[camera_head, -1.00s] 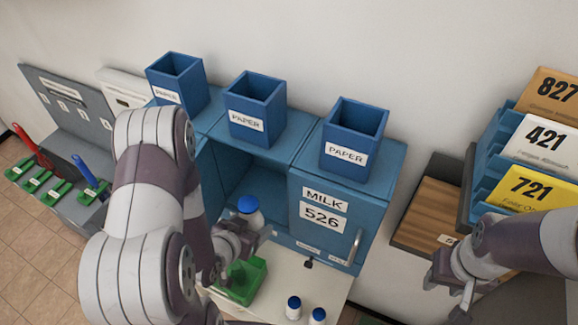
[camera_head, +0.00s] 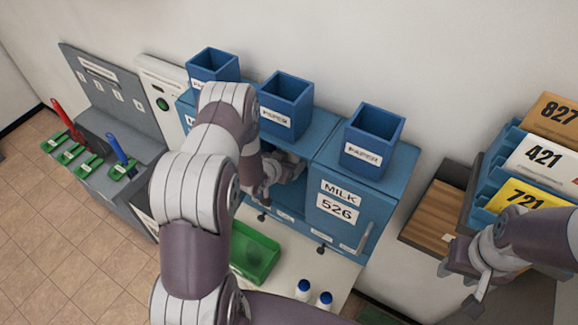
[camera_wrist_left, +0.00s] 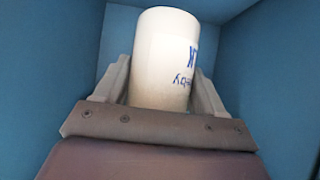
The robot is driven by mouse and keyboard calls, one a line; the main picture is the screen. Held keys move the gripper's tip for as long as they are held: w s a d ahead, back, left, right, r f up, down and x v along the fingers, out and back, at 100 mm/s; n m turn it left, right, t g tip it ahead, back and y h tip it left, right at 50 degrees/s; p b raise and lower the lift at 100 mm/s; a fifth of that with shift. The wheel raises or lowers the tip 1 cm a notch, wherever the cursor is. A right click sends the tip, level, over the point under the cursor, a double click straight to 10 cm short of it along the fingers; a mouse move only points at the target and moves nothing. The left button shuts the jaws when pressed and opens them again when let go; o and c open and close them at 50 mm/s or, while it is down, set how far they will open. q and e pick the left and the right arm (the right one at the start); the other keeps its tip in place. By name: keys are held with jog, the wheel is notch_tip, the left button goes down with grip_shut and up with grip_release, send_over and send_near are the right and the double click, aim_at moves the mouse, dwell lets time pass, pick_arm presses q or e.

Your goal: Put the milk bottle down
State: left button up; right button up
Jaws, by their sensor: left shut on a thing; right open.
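The milk bottle (camera_wrist_left: 163,60) is white with blue lettering and fills the middle of the left wrist view. My left gripper (camera_wrist_left: 163,88) is shut on it, one finger on each side. Blue walls surround the bottle there. In the head view my left gripper (camera_head: 285,178) reaches into the open blue compartment (camera_head: 287,207) left of the door marked MILK 526 (camera_head: 340,208). The bottle is hidden in the head view, and its base is out of sight. My right gripper (camera_head: 462,275) is open and empty at the right, near the wooden tray.
Two white bottles with blue caps (camera_head: 314,296) stand on the white table beside a green bin (camera_head: 254,252). Blue PAPER boxes (camera_head: 287,100) stand on the cabinet. A wooden tray (camera_head: 437,212) and numbered parcels (camera_head: 545,152) are at the right.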

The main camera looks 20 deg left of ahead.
pick_arm(q)
jog(key=f+p, duration=0.1)
jog(key=f, duration=0.1)
jog(key=w+f+p, duration=0.1)
jog(key=f, duration=0.1)
jog(key=shift+a+f, duration=0.1)
jog(key=shift+f, duration=0.3)
jog(key=shift+f, duration=0.25)
jog(key=o, duration=1.6)
